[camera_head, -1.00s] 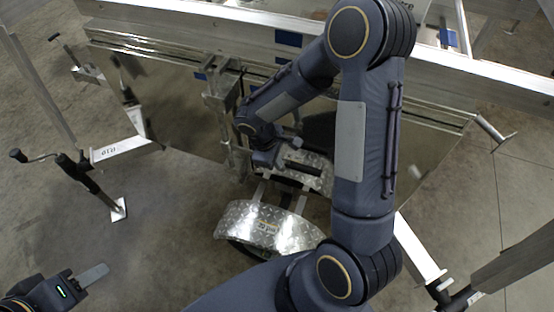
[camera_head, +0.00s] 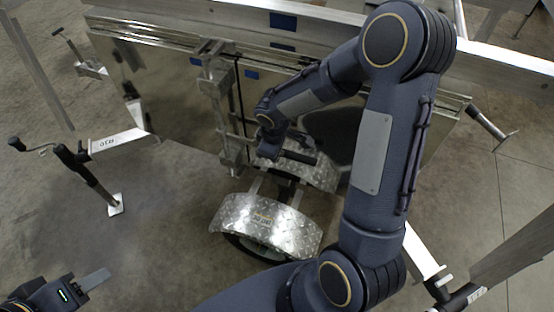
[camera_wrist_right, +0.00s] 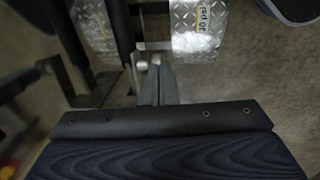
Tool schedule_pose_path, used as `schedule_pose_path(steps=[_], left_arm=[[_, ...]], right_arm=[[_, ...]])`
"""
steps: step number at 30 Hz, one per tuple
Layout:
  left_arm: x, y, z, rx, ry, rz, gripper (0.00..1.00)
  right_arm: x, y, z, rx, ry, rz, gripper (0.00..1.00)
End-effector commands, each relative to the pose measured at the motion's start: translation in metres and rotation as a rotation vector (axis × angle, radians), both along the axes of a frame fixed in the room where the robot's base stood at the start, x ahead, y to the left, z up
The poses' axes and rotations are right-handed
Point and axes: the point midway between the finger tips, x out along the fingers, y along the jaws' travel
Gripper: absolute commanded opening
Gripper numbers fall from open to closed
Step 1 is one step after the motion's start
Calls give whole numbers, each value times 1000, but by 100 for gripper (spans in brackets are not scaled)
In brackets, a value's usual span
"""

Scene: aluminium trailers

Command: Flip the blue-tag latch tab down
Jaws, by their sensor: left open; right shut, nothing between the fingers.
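Small blue tags (camera_head: 252,74) show on the trailer side, one just right of the upright metal latch post (camera_head: 215,75). I cannot make out which small part there is the latch tab, or whether it is up or down. My right arm reaches over to the post's lower part, and its hand hides some of that area. In the right wrist view my right gripper (camera_wrist_right: 158,78) is shut and empty, its tips beside small round metal ends (camera_wrist_right: 148,61); contact is unclear. My left gripper (camera_head: 97,279) is open and empty at the lower left, far from the trailer.
A jack with a crank handle (camera_head: 90,180) stands at the left. Bare floor (camera_head: 160,230) lies between it and the fender.

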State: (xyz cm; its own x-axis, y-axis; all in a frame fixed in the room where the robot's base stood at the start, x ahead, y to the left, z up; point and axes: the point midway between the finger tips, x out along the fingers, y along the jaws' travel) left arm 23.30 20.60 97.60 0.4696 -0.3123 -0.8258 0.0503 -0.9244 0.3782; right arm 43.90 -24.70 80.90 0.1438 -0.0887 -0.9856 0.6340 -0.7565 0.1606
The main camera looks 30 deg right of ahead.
Motion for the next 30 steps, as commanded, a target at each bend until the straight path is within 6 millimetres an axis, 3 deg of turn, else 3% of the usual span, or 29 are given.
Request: schedule_pose_path(steps=[1,3,11,30], left_arm=[[0,0,-16,0,0,0,43],[0,0,-25,0,0,0,43],[0,0,-46,0,0,0,43],[0,0,-27,0,0,0,43]], right_arm=[[1,-2,-11,30,-36,-6,0],[2,-4,-16,72,-86,-6,0],[1,-5,-29,212,-248,-7,0],[2,-3,-8,210,-244,1,0]])
